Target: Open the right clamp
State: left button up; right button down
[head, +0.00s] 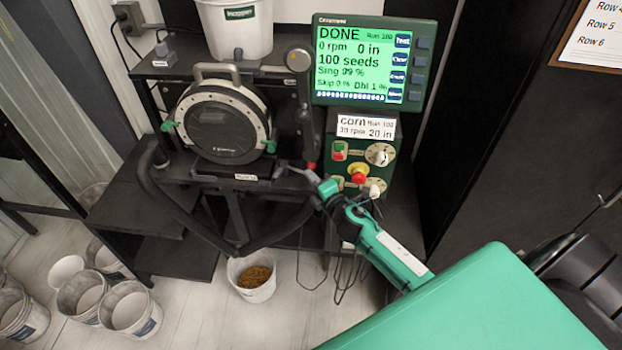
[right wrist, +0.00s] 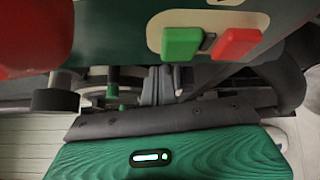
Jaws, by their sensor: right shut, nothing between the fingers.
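The round dark seed meter (head: 222,120) with a pale rim and top handle stands upright on the black stand. The right clamp (head: 269,146) is a small green lever at the meter's lower right rim; I cannot tell how far it is turned. The left clamp (head: 167,125) is a green lever on the left rim. My right gripper (head: 291,170) is below and to the right of the right clamp, apart from it, reaching in from the lower right. Its fingers (right wrist: 162,84) are shut and empty in the right wrist view. My left gripper is not in view.
The control box (head: 352,155) with a red knob stands close beside my right gripper; its green button (right wrist: 181,44) and red button (right wrist: 237,43) are near in the right wrist view. A black hose (head: 180,211) loops below the meter. A bucket of seed (head: 251,290) stands beneath.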

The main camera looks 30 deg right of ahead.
jog(key=shift+s, duration=0.1)
dwell(0.3)
jog(key=s+b, duration=0.3)
jog(key=s, duration=1)
jog(key=shift+s+d+r+b, duration=0.3)
jog(key=shift+d+r+b, duration=0.05)
jog(key=shift+d+r, duration=0.05)
jog(key=s+d+f+m+g+h, duration=0.1)
jog(key=s+f+m+g, duration=0.15)
jog(key=f, duration=0.85)
jog(key=s+d+f+m+g, duration=0.1)
jog(key=s+f+m+g, duration=0.15)
jog(key=f, duration=0.85)
jog(key=s+d+f+m+g+h, duration=0.15)
jog(key=s+f+m, duration=0.25)
jog(key=f, duration=0.7)
jog(key=s+a+f+m+g, duration=0.3)
jog(key=s+f+m+g, duration=0.15)
jog(key=s+f, duration=0.85)
jog(key=s+a+f+m+g, duration=0.2)
jog(key=s+f, duration=0.3)
jog(key=s, duration=0.4)
jog(key=s+a+f+m+g+y, duration=0.1)
jog(key=s+a+f+m+g, duration=0.2)
jog(key=s, duration=0.6)
notch_tip(320, 180, down, 3)
jog(key=shift+s+a+r, duration=0.1)
jog(key=shift+s+a, duration=0.2)
jog(key=shift+a, duration=0.15)
